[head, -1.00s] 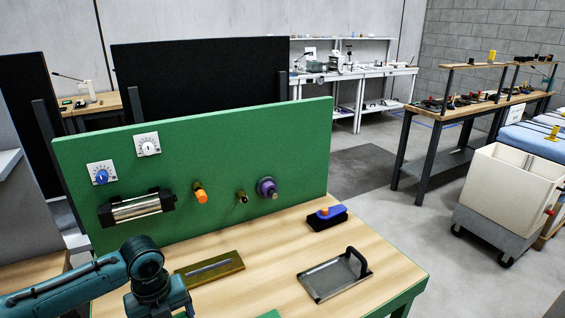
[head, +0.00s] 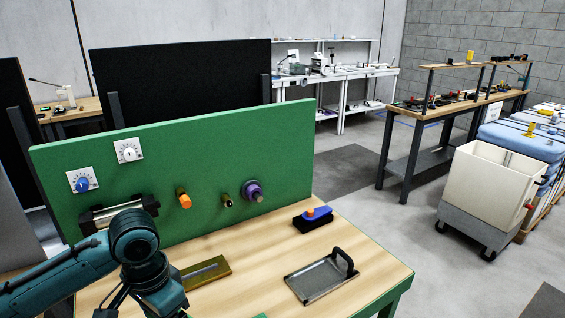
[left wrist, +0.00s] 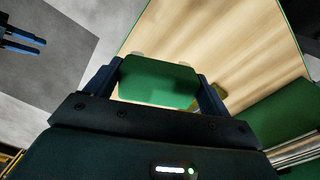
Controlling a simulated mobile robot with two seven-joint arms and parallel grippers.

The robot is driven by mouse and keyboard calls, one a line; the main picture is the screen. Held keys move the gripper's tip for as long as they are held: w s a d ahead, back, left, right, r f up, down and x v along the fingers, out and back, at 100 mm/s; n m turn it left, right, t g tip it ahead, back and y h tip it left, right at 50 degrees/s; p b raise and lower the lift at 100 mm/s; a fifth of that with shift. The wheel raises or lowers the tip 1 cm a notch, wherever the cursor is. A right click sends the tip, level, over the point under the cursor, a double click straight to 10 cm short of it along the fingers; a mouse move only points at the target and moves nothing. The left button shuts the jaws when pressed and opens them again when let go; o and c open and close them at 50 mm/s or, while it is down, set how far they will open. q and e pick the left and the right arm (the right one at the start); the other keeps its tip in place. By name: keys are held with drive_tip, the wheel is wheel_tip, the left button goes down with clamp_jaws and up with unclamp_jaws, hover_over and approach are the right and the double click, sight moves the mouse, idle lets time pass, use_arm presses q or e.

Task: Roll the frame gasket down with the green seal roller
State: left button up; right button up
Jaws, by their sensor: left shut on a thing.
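My left gripper (left wrist: 160,88) is shut on a green, round-cornered block (left wrist: 158,82), seen between its two fingers in the left wrist view. The block hides its own far side, so I cannot see a roller on it. It is over the wooden bench top (left wrist: 225,35); the height is unclear. In the head view my left arm comes in from the left, and its gripper is hidden or below the frame. A brass-coloured plate with a slot (head: 207,271) lies on the bench, partly behind my arm. I cannot make out the frame gasket for sure. My right gripper (left wrist: 42,47) seems to show at the left of the wrist view.
A green upright panel (head: 290,150) carries dials, knobs and a metal cylinder (head: 112,215). A blue and black brush-like tool (head: 313,220) and a grey tray with a handle (head: 318,280) stand on the bench's right side. A cream bin on wheels (head: 485,190) stands on the floor at right.

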use_arm(q)
drive_tip(key=r+n, duration=0.1)
drive_tip(key=n, duration=0.1)
drive_tip(key=s+n, duration=0.1)
drive_tip(key=n, duration=0.1)
drive_tip(key=d+r+n, duration=0.1)
drive_tip(key=n, duration=0.1)
drive_tip(key=shift+s+r+n, duration=0.15)
drive_tip(key=shift+r+n, duration=0.15)
use_arm(e)
drive_tip(key=shift+r, duration=0.1)
